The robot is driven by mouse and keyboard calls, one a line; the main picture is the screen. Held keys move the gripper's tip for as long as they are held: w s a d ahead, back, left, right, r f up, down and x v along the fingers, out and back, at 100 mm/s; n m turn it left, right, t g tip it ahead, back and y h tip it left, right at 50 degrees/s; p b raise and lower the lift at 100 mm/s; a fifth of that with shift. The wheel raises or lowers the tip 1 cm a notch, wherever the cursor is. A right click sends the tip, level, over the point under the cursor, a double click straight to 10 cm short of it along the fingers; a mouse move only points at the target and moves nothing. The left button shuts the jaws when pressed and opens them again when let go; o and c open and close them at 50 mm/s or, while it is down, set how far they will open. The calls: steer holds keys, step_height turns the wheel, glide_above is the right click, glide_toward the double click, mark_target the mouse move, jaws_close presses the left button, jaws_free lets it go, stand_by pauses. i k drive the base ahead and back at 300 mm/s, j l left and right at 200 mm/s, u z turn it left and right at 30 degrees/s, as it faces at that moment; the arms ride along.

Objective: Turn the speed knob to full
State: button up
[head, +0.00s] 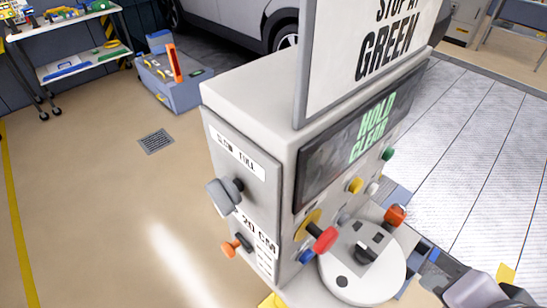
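The speed knob (224,194) is a large grey knob on the left side face of the pale console (250,90). A white label (237,155) above it reads SLOW at its left and FULL at its right. The knob is seen at a slant, and I cannot tell exactly where it points. Nothing touches it. I cannot make out my gripper's fingers in the head view. A grey rounded part, perhaps of my arm, shows at the bottom right corner, well apart from the knob.
An orange knob (236,246) sits below the speed knob, beside a 20 CM label. The console front has a screen (358,135) reading HOLD CLEAR, several coloured buttons and a red-ended control (325,239). A STOP AT GREEN sign (365,50) stands on top. Floor left is clear.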

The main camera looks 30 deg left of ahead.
mark_target(224, 193)
steer(key=u, duration=1.95)
